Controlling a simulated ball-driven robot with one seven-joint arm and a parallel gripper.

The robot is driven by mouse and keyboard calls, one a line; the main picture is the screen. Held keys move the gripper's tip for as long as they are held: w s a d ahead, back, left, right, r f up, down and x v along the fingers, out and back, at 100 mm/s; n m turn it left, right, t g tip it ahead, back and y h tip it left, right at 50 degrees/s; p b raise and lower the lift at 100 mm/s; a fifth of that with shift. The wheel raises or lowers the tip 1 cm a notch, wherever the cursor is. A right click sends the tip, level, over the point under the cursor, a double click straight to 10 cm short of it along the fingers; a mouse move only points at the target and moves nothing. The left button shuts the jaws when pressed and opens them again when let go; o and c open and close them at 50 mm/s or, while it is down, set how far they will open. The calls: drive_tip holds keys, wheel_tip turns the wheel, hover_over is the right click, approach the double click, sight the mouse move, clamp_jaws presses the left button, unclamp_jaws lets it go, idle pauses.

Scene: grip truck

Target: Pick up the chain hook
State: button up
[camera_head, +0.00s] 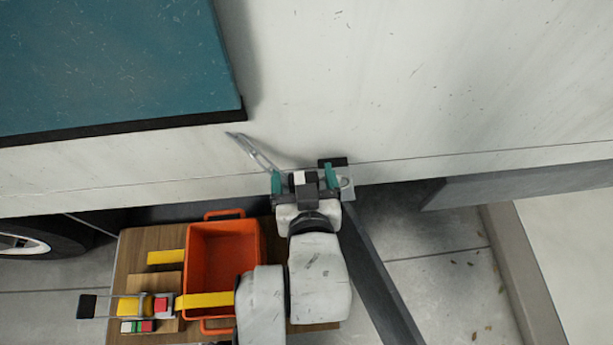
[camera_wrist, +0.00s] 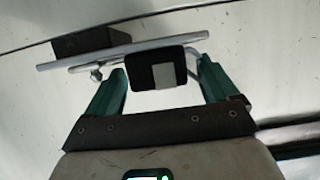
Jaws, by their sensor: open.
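A slim silver metal rod (camera_head: 252,150) stands out from the white truck side, just left of my gripper in the head view. In the wrist view the rod (camera_wrist: 125,50) crosses in front of the fingertips and has a bent loop at its right side. I cannot tell for sure whether it is the chain hook. My gripper (camera_head: 305,180) is open, with its teal fingers close to the truck's lower edge. In the wrist view my gripper (camera_wrist: 160,75) has its fingers apart. A dark block with a grey patch (camera_wrist: 156,68) shows between them. I cannot see contact with the rod.
The white truck side (camera_head: 420,90) fills the upper part, with a teal panel (camera_head: 110,65) at upper left. Below stands a wooden cart top (camera_head: 135,255) with an orange bin (camera_head: 222,235) and a yellow-red tool (camera_head: 157,306). A kerb (camera_head: 520,270) lies at right.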

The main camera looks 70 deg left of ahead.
drive_tip(key=shift+x, duration=1.05)
drive_tip(key=c, duration=1.2)
drive_tip(key=shift+r, duration=0.6)
wheel_tip(320, 180, up, 2)
drive_tip(key=shift+r, duration=0.15)
drive_tip(key=s+d+r+p, duration=0.3)
drive_tip(key=s+d+r, duration=0.6)
drive_tip(key=d, duration=0.1)
drive_tip(key=shift+s+r, duration=0.3)
